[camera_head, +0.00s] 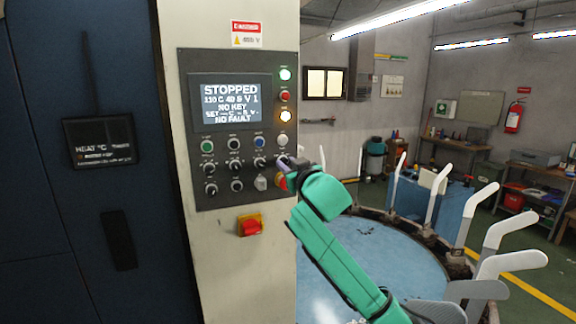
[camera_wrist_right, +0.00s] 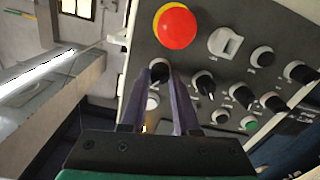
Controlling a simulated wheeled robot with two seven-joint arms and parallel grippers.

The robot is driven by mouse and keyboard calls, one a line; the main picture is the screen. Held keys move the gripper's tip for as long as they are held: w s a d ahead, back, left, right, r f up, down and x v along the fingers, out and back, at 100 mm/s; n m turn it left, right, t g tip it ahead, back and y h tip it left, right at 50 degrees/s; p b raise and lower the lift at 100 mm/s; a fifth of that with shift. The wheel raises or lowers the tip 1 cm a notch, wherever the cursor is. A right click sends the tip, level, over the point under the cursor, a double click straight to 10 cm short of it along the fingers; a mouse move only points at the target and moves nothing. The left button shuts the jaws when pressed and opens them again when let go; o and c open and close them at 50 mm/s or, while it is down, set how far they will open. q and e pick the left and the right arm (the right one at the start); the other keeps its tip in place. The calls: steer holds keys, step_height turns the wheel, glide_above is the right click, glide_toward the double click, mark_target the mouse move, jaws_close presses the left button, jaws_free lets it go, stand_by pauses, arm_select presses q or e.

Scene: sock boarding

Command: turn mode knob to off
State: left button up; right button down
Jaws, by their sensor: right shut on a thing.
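My right gripper (camera_head: 284,166) is at the panel's right edge, shut on a black knob at the right end of a row. In the right wrist view the gripped black knob (camera_wrist_right: 159,70) shows at the fingertips of my right gripper (camera_wrist_right: 167,78). The knob labels are too small to read, so I cannot tell for sure that this is the mode knob. My left gripper is not in view.
A red emergency button (camera_wrist_right: 176,28) and a grey switch (camera_wrist_right: 225,42) sit close to the gripped knob. A red and yellow switch (camera_head: 250,225) is below the panel. A round blue table (camera_head: 370,255) with white forms (camera_head: 497,266) stands at right.

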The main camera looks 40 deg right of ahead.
steer(key=n, duration=0.6)
steer(key=shift+n, duration=0.3)
stand_by(0.4)
steer(key=c, duration=0.7)
jaws_free()
steer(key=shift+o, duration=0.2)
steer(key=shift+a, duration=0.1)
steer(key=b+v, duration=0.8)
steer(key=v, duration=0.6)
steer(key=shift+s+b, duration=0.25)
steer(key=shift+b, duration=0.05)
